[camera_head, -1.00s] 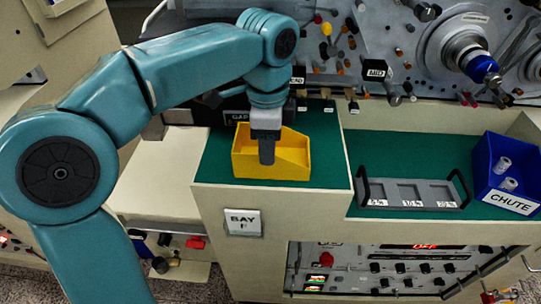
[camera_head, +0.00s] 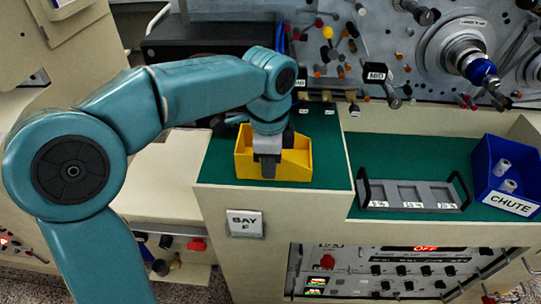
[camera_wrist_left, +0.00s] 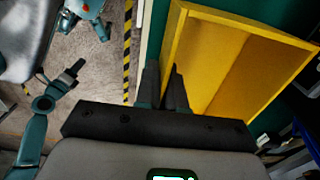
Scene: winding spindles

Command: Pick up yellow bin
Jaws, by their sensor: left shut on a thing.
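The yellow bin (camera_head: 292,171) is upright at the left green work surface above the BAY F label. My left gripper (camera_head: 267,168) comes down from above onto its near wall, its dark fingers in front of that wall in the head view. In the left wrist view the two fingers (camera_wrist_left: 163,88) are closed at the left edge of the yellow bin (camera_wrist_left: 238,65), whose inside looks empty. My left gripper is shut on this wall. I cannot tell whether the bin's base touches the surface. A teal arm with a dark end, apparently my right gripper (camera_wrist_left: 72,72), shows small in the wrist view.
A grey tray with compartments (camera_head: 408,205) and a blue CHUTE bin (camera_head: 507,175) holding pale spools stand on the right green surface. A cream divider separates the two surfaces. A panel with knobs and spindles (camera_head: 466,50) rises behind.

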